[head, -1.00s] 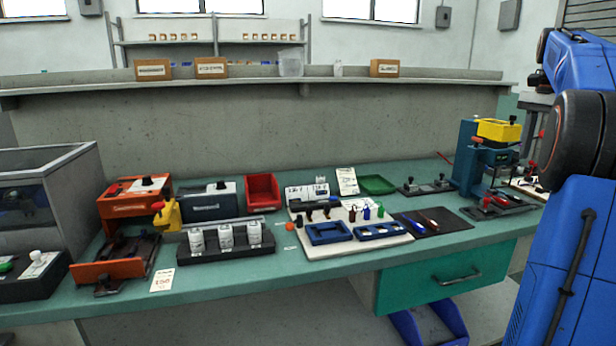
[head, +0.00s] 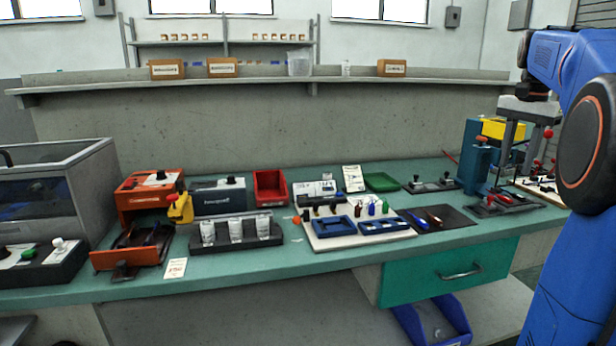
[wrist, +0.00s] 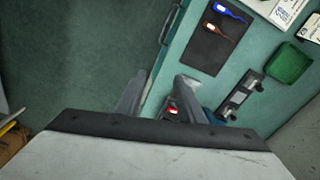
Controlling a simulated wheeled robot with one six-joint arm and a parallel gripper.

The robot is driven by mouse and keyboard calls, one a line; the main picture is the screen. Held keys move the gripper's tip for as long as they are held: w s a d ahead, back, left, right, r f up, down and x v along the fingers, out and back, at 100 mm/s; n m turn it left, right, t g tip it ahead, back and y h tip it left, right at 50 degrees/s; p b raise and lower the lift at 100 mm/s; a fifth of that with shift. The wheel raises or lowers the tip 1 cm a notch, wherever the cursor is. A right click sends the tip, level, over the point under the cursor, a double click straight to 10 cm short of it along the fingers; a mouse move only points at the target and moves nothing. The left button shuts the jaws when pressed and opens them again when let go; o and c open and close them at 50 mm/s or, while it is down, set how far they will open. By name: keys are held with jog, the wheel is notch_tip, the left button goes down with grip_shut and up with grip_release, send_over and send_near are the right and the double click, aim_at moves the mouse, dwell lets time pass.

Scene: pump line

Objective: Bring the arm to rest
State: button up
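My arm (head: 590,140) stands at the right of the head view, bent at the elbow. My gripper points down over the right end of the green bench, in front of the blue press. In the wrist view my gripper (wrist: 160,92) has its two grey fingers apart, with nothing seen between them. The green bench top lies below and to the right there, and the floor shows at the left.
A blue press with a yellow top (head: 503,129) stands close to my gripper. A dark mat (head: 445,218) with two small tools, a green tray (head: 382,182) and a white board with blue holders lie further left. The green drawer (head: 440,272) is shut.

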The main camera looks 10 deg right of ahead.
jog(key=s+a+f+n+t, duration=0.1)
jog(key=s+a+f+n, duration=0.25)
jog(key=a, duration=0.65)
jog(key=s+a+f+n+t, duration=0.1)
jog(key=s+a+f+n, duration=0.3)
jog(key=a, duration=0.6)
jog(key=s+a+f+n+t, duration=0.1)
jog(key=s+a+f+n, duration=0.2)
jog(key=s+a+f, duration=0.3)
jog(key=s+a+f+n+t, duration=0.1)
jog(key=s+a+f+n, duration=0.2)
jog(key=s+a+f, duration=0.4)
notch_tip(320, 180, down, 7)
jog(key=shift+s+r+n, duration=0.15)
jog(key=shift+s+n, duration=0.2)
jog(key=shift+s, duration=0.6)
